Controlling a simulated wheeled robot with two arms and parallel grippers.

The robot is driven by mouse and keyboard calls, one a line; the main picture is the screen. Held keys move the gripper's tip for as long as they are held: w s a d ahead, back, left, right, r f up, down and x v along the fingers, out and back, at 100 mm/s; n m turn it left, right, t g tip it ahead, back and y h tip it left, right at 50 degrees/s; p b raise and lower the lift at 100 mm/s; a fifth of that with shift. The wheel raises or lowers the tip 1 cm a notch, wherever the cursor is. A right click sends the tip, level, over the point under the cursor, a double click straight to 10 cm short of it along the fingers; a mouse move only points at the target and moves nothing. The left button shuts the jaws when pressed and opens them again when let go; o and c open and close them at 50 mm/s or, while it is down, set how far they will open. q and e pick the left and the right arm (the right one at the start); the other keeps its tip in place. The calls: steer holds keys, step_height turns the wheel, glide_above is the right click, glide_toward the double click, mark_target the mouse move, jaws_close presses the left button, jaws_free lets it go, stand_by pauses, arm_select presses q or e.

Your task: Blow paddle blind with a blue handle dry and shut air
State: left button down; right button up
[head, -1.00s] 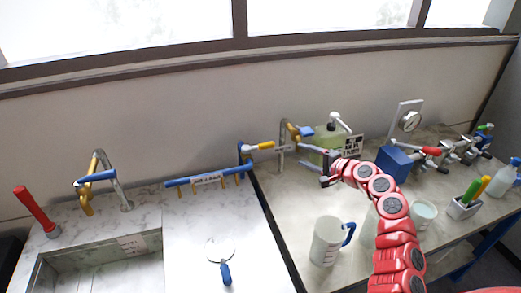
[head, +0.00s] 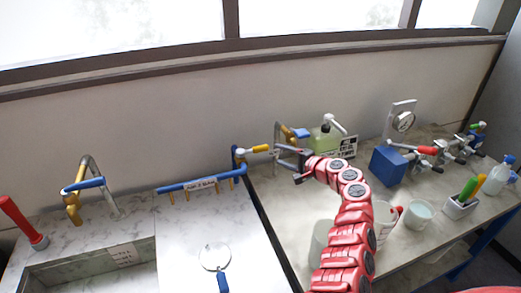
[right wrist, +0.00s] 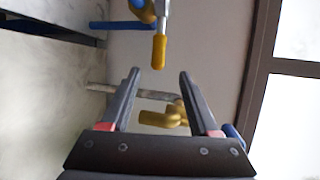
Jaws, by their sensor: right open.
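The paddle blind (head: 223,282) lies on the pale counter, its blue handle toward the front and its thin-rimmed round plate behind. A blue upright fitting (head: 238,158) with a yellow-tipped lever (head: 260,148) stands at the rear edge, probably the air valve; the lever points right. In the right wrist view the yellow tip (right wrist: 159,50) is just beyond the fingertips, between their lines. My right gripper (head: 277,157) is open and empty, just right of the lever and apart from it; its two fingers (right wrist: 160,75) show in the wrist view. My left gripper is out of view.
A brass tap (right wrist: 160,117) with a pale spout is close to the fingers. Left are a blue rack (head: 188,187), a sink with a tap (head: 75,200) and a red-handled tool (head: 20,222). A green container (head: 325,140), blue box (head: 388,165) and cups (head: 418,213) stand right.

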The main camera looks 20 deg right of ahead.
mark_target(263, 150)
steer(key=x, duration=0.9)
steer(key=shift+a+f, duration=0.2)
steer(key=shift+f, duration=0.05)
steer(key=shift+b+x, duration=0.3)
steer(key=shift+x, duration=0.6)
steer(key=shift+r, duration=0.1)
jaws_close()
steer(key=shift+a, duration=0.1)
stand_by(0.6)
